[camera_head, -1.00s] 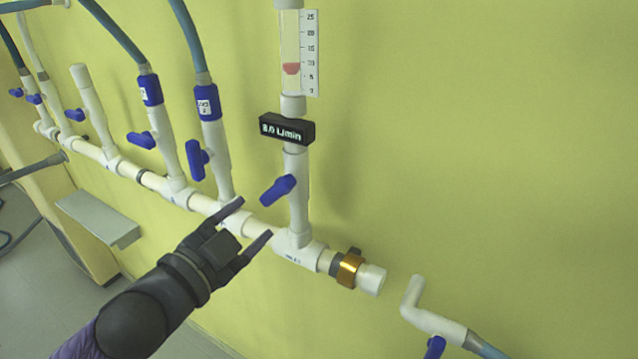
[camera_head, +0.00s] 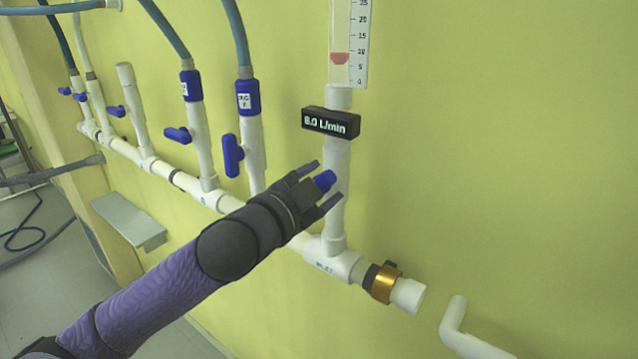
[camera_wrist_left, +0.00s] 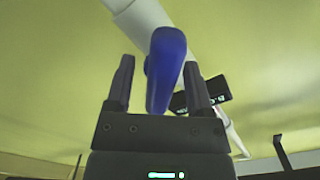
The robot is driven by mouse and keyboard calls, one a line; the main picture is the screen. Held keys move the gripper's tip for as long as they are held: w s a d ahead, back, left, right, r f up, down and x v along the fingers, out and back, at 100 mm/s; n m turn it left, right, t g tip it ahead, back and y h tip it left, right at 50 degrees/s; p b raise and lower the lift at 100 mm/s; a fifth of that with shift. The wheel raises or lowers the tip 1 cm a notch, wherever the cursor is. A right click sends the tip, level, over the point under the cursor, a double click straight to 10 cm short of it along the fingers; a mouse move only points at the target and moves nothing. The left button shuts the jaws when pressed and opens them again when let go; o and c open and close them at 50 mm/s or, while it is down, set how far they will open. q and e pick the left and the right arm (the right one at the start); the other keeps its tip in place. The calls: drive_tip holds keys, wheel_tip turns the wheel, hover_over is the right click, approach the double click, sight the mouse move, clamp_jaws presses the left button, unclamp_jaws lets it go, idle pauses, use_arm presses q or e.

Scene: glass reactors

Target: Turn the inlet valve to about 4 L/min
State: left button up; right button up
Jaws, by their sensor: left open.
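The inlet valve's blue handle (camera_head: 325,180) sits on the white vertical pipe (camera_head: 337,215) under the flow display. My left gripper (camera_head: 325,184) is open, with one finger on each side of the handle. In the left wrist view the blue handle (camera_wrist_left: 166,70) stands between the two open fingers (camera_wrist_left: 157,85), with a visible gap at least on the right side. The black display (camera_head: 331,122) reads 8.0 L/min. Above it, a flow tube (camera_head: 340,40) with a scale holds a red float (camera_head: 340,59) a little below the 10 mark. My right gripper is not in view.
Other blue-handled valves (camera_head: 232,155) line the white manifold pipe (camera_head: 209,195) to the left. A grey shelf (camera_head: 128,220) juts from the wall. The wall at right is clear.

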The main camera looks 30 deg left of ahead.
use_arm(q)
clamp_jaws()
drive_tip(key=shift+r+m+p, duration=0.1)
drive_tip(key=shift+m+p, duration=0.55)
drive_tip(key=shift+m, duration=0.85)
drive_tip(key=shift+f, duration=0.2)
unclamp_jaws()
drive_tip(key=shift+s, duration=0.1)
